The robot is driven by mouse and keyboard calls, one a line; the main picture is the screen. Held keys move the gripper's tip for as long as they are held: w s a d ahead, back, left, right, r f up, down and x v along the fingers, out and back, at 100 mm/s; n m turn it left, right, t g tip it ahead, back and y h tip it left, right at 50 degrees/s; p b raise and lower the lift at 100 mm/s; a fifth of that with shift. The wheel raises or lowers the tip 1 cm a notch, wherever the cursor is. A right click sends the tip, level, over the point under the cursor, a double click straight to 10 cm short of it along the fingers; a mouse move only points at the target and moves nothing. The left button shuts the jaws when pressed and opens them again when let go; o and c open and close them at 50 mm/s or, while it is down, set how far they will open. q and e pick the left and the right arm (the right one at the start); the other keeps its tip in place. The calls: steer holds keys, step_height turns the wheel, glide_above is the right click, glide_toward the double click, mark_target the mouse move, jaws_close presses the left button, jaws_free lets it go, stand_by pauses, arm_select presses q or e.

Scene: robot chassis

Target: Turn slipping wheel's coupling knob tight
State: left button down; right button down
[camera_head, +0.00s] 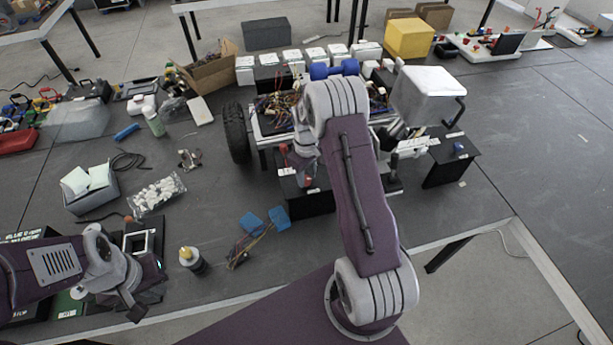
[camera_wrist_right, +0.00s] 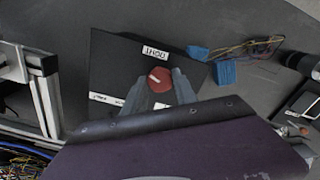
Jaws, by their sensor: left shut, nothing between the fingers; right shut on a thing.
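In the right wrist view a red round knob (camera_wrist_right: 160,79) with a white pointer mark stands on a black panel (camera_wrist_right: 112,60). A label reading TIGHT (camera_wrist_right: 155,52) shows upside down beyond the knob; smaller labels on the near side are too small to read. My right gripper (camera_wrist_right: 159,92) is shut on the knob, one grey finger on each side. The robot chassis (camera_head: 262,124) stands on the table in the head view, with a black wheel (camera_head: 237,133) at its left. My right arm hides part of it. My left gripper (camera_head: 142,296) is shut and empty at the lower left.
A grey bin (camera_head: 92,198) and a bag of white pieces (camera_head: 157,193) are at the left. A white box-like part (camera_head: 428,94) stands on the right.

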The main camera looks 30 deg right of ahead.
mark_target(306, 178)
steer(key=m, duration=0.4)
steer(key=shift+w+r, duration=0.1)
steer(key=shift+m, duration=1.7)
steer(key=shift+w, duration=0.1)
steer(key=c, duration=1.1)
jaws_free()
steer(key=shift+c, duration=0.2)
steer(key=shift+o, duration=0.7)
steer(key=shift+r+b, duration=0.35)
step_height(306, 178, up, 8)
steer(key=b, duration=0.1)
steer(key=shift+r+b, duration=0.2)
steer(key=shift+b, duration=0.1)
